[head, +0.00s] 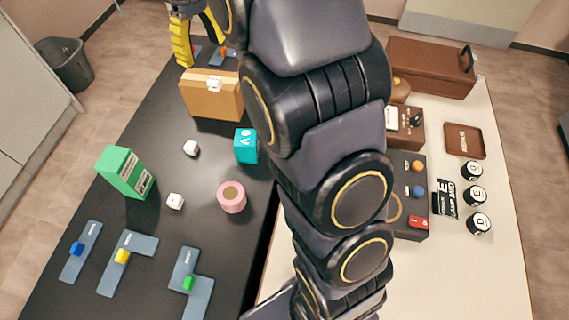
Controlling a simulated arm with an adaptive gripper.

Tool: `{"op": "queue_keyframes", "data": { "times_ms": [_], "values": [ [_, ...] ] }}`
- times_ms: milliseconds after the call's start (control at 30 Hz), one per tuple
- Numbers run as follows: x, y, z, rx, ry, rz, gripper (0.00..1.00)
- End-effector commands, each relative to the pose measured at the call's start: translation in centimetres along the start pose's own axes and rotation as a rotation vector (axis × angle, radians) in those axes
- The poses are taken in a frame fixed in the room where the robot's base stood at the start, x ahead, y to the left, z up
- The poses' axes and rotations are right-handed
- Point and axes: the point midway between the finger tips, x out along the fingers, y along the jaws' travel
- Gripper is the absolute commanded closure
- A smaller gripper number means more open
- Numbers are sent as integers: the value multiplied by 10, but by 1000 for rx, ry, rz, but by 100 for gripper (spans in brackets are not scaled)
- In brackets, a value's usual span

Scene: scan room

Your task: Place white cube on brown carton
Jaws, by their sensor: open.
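The brown carton (198,102) stands at the far part of the dark table in the head view. Part of the gripper is cut off by the top edge.
A teal block (246,146), a pink cylinder (231,197) and a green box (124,171) stand around the loose cubes. Grey trays (130,246) with small coloured blocks lie at the front. My arm hides the middle; a pale table (480,270) with more items is right.

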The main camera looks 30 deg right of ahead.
Motion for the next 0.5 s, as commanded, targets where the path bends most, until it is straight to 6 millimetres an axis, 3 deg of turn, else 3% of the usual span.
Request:
{"op": "queue_keyframes", "data": {
  "times_ms": [33, 233, 500],
  "values": [
    [-5, -14, 20, 30, -3, -1, 49],
    [0, -62, 98, 165, -28, -9, 49],
    [32, -119, 204, 335, -58, -7, 49]
  ]
}}
